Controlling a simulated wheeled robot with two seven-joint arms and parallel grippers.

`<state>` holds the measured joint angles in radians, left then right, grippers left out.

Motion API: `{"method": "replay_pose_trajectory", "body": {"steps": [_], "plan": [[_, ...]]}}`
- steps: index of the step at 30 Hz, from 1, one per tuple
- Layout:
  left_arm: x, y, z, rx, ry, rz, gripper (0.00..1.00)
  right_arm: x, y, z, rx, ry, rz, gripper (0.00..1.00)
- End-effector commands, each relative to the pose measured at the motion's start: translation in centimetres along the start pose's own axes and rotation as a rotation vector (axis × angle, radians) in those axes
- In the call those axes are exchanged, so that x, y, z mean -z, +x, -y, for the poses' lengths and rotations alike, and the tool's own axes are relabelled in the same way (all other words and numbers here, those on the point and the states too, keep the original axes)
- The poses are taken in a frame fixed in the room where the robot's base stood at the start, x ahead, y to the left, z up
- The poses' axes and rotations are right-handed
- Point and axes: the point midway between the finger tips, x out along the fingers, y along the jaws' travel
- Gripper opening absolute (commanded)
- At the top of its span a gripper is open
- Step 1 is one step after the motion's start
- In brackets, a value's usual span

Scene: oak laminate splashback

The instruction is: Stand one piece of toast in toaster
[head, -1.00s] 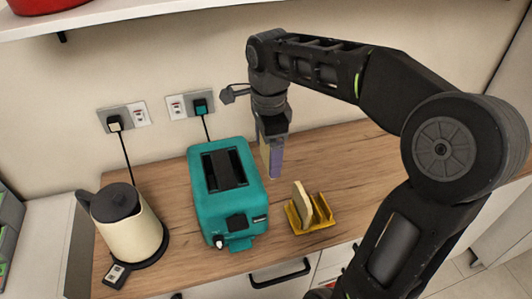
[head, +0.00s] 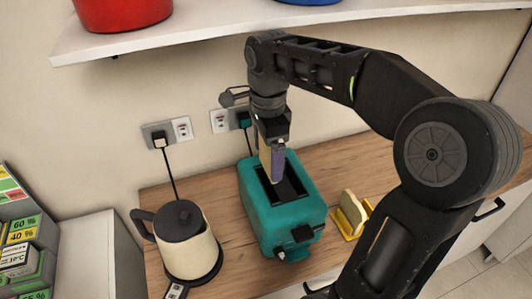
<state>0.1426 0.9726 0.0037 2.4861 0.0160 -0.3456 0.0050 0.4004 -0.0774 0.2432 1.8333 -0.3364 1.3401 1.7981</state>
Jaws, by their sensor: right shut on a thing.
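The teal toaster (head: 262,215) stands on the wooden counter, its dark slots facing up and its lever end towards me. My right gripper (head: 272,164) points down over the back part of the slots. It is shut on a pale piece of toast (head: 264,157), held upright and partly hidden by the purple-grey finger. I cannot tell whether the toast's lower edge is inside a slot or just above it. Another piece of toast (head: 352,211) stands in the yellow rack (head: 347,235) right of the toaster. My left gripper is out of view.
A cream kettle (head: 187,245) with a dark lid stands left of the toaster. Wall sockets (head: 160,135) with plugged cords are behind. A shelf (head: 250,38) with a red pot (head: 122,12) runs above. My right arm covers the right side.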

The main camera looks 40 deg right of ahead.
Motion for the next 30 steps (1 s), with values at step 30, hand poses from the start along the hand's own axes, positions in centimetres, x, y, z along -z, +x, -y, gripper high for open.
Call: {"method": "replay_pose_trajectory", "body": {"steps": [30], "plan": [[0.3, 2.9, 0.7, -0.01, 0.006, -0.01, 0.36, -0.1, 3.9, 0.0, 0.001, -0.007, 0.0, 0.48]]}}
